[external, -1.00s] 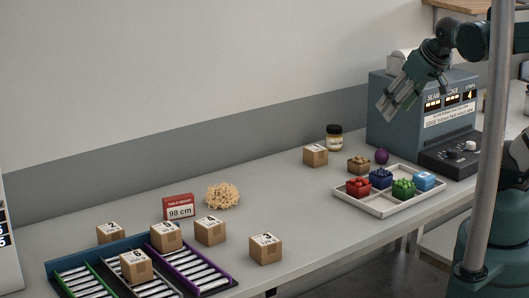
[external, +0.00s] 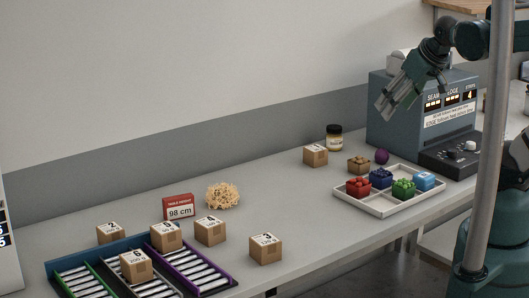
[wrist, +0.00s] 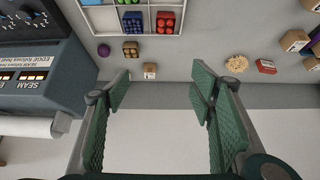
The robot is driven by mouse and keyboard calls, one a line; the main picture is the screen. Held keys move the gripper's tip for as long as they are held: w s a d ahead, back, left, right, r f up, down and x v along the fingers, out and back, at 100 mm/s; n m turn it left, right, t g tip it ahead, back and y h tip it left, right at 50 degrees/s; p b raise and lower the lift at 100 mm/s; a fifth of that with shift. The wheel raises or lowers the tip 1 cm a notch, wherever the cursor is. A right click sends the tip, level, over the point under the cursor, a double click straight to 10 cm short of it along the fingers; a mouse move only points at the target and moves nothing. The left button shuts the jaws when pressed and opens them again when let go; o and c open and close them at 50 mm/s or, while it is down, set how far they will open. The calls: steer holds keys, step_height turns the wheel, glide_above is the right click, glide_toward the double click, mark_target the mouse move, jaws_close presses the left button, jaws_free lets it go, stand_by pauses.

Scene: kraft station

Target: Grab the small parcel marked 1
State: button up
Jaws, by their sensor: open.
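Several small brown cardboard parcels with white top labels stand on the table. One parcel (external: 316,156) stands alone at the back, near the jar; its label number is too small to read surely. It also shows in the wrist view (wrist: 150,70), beyond and between my fingers. Other parcels stand at the front left: one reads 3 (external: 266,250), one reads 6 (external: 136,266), one seems to read 2 (external: 110,233), and two more (external: 166,237) (external: 210,231) are hard to read. My gripper (external: 388,106) is open and empty, high in front of the blue-grey machine; its fingers (wrist: 161,90) are spread wide.
A jar (external: 334,138), a purple ball (external: 382,156) and a brown studded block (external: 358,165) are near the lone parcel. A white tray (external: 378,210) holds coloured blocks. The machine (external: 395,125) stands at right. A red sign (external: 178,207) and a beige pile (external: 222,196) are farther left.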

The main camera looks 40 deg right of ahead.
steer(key=w, duration=0.1)
steer(key=m+g+h+p, duration=0.1)
steer(key=m+g+h, duration=0.45)
steer(key=m, duration=1.25)
glide_above(316, 148)
steer(key=a, duration=0.3)
steer(key=shift+g+y, duration=0.55)
steer(key=shift+g, duration=0.3)
step_height(316, 148, down, 18)
steer(key=shift+s+d+f, duration=0.1)
steer(key=shift+d+f, duration=0.05)
steer(key=shift+f, duration=0.05)
steer(key=shift+w+f+m, duration=0.25)
steer(key=shift+f+m, duration=0.05)
steer(key=shift+f, duration=0.3)
steer(key=shift+x, duration=1.3)
steer(key=shift+f, duration=0.15)
